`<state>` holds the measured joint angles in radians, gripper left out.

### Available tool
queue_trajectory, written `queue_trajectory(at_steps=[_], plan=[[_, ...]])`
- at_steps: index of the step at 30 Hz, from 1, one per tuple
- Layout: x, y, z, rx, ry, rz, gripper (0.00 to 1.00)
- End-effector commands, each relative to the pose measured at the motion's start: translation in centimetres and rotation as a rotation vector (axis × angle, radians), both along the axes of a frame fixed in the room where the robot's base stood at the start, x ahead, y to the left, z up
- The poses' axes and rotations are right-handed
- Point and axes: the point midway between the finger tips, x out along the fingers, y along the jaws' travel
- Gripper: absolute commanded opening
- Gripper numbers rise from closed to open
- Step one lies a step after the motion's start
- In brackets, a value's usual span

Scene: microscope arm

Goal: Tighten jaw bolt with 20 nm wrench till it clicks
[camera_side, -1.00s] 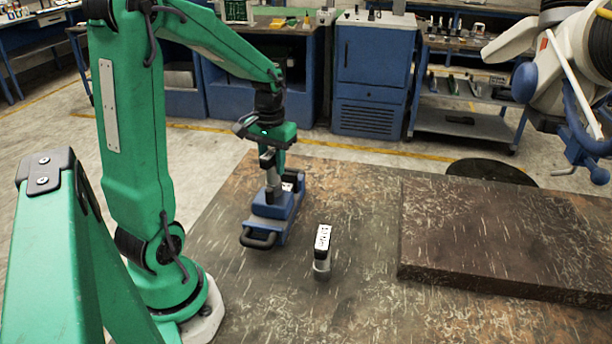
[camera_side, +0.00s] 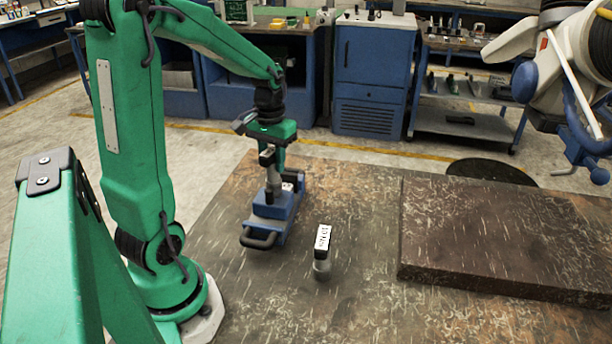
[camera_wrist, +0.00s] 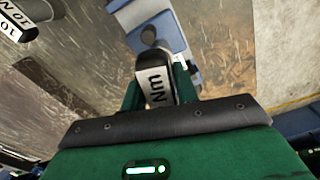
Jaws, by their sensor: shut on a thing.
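My gripper (camera_side: 268,158) is shut on a wrench (camera_side: 273,181), held upright over the blue vise (camera_side: 266,225) at the left of the work table. In the wrist view the held wrench (camera_wrist: 157,85) has a white label reading "Nm"; its number is hidden. Its lower end reaches down to the vise, whose blue body shows beyond it (camera_wrist: 172,36). The jaw bolt is hidden, so I cannot tell if the wrench sits on it. A second wrench (camera_side: 322,255) stands upright on the table right of the vise. Its label in the wrist view (camera_wrist: 14,22) reads "10 N", partly cut off.
The brown work table (camera_side: 350,220) has free room around the standing wrench. A thick raised slab (camera_side: 510,235) fills its right side. A white and blue machine (camera_side: 575,60) hangs over the back right. Blue cabinets (camera_side: 370,75) stand behind, off the table.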

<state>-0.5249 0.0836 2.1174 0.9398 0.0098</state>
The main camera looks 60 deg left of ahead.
Motion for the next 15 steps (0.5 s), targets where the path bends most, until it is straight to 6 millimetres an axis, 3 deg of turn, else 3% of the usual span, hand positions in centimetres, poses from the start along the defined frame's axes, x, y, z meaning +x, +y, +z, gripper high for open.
queue_trajectory(at_steps=[15], plan=[[0.1, 0.0, 2.3, 0.001, -0.003, 0.000, 0.00]])
